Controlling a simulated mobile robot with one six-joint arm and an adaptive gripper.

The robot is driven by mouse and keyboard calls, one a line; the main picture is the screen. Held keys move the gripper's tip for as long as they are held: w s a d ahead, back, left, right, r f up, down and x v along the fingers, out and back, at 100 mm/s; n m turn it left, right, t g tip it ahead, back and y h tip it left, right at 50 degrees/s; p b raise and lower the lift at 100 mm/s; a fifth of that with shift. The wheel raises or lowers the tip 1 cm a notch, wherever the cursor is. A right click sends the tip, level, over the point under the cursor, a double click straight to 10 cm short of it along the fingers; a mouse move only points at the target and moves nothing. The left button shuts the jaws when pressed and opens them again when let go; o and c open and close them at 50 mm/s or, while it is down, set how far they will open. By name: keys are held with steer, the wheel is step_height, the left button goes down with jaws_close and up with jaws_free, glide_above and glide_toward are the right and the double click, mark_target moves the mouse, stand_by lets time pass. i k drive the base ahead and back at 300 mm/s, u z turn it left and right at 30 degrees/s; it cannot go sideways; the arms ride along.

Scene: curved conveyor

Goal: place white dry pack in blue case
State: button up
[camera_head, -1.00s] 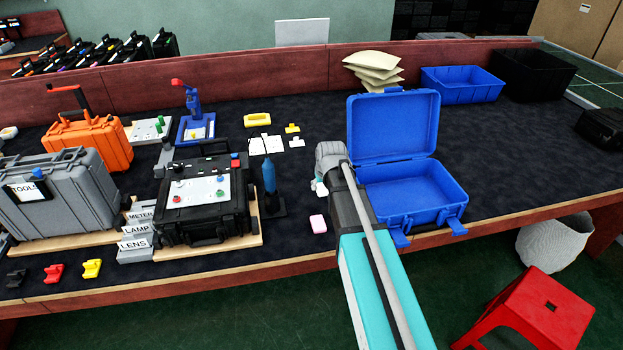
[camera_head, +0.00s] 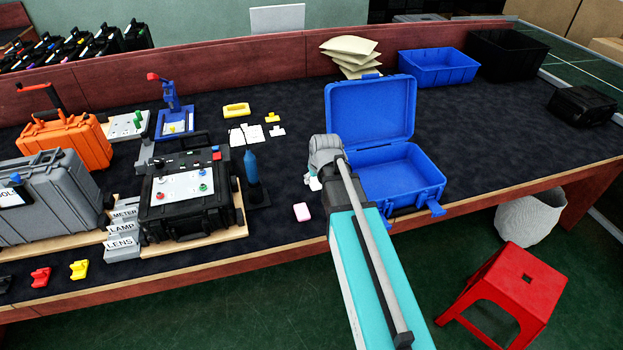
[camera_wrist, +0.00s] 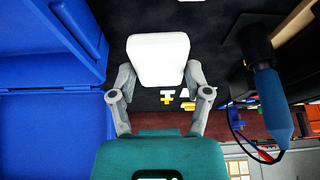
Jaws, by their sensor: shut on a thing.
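The white dry pack (camera_wrist: 158,58) is a pale rounded block held between the two grey fingers of my gripper (camera_wrist: 159,82) in the wrist view. The blue case (camera_head: 407,176) stands open on the table, lid up, right of my gripper. Its bottom looks empty where I can see it. In the wrist view the blue case (camera_wrist: 45,120) fills the left side, apart from the pack.
A blue screwdriver-like tool (camera_head: 252,170) stands upright further left, by a black case (camera_head: 192,222). A blue bin (camera_head: 437,68) and beige packets (camera_head: 349,50) are behind.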

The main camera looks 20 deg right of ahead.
mark_target(375, 183)
steer(key=k, duration=1)
steer(key=z, duration=0.7)
steer(key=i, duration=0.85)
